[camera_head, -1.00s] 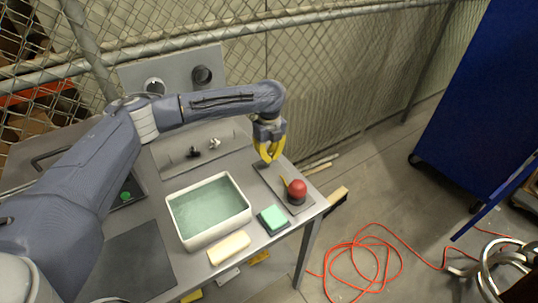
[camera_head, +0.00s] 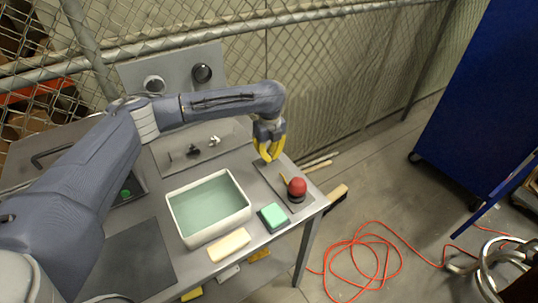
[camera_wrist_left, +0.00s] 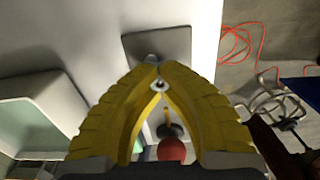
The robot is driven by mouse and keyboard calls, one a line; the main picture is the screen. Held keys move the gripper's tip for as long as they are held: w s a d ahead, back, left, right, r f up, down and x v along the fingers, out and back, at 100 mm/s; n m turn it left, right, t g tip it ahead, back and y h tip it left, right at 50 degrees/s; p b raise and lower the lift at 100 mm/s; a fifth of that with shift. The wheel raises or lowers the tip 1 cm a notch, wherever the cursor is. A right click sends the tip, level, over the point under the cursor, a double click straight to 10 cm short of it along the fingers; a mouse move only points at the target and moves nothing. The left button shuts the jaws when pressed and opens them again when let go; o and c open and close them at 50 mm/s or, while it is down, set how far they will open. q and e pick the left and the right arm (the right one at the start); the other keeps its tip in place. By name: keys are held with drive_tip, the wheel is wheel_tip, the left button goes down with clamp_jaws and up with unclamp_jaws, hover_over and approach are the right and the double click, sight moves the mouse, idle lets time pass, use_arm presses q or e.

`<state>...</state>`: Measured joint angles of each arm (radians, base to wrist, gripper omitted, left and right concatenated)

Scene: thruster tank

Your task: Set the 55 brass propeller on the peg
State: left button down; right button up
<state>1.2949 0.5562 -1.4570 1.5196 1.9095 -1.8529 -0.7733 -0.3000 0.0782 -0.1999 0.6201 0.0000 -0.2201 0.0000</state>
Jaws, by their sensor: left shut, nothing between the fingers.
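My left gripper (camera_head: 268,158) has yellow fingers and hangs over the back right part of the table, above a grey plate. In the left wrist view its fingertips (camera_wrist_left: 158,68) are together with nothing held. A thin brass-coloured upright piece (camera_head: 283,180), possibly the peg, stands beside a red ball (camera_head: 297,187) on a dark base. A small dark propeller-like piece (camera_head: 193,152) and a pale metal one (camera_head: 214,141) lie on the grey plate behind the tank. I cannot tell which piece is the 55 brass propeller. My right gripper is out of view.
A white water tank (camera_head: 208,235) stands mid-table, with a green sponge block (camera_head: 273,217) and a cream bar (camera_head: 229,245) nearby. A panel with two dials (camera_head: 153,85) and a wire fence are behind. A red cable (camera_head: 360,262) lies on the floor.

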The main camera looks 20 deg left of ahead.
use_arm(q)
drive_tip(key=shift+f, duration=0.7)
idle(0.4)
drive_tip(key=c, duration=2.1)
unclamp_jaws()
drive_tip(key=o, duration=0.6)
drive_tip(key=shift+r, duration=0.15)
drive_tip(key=shift+r, duration=3.85)
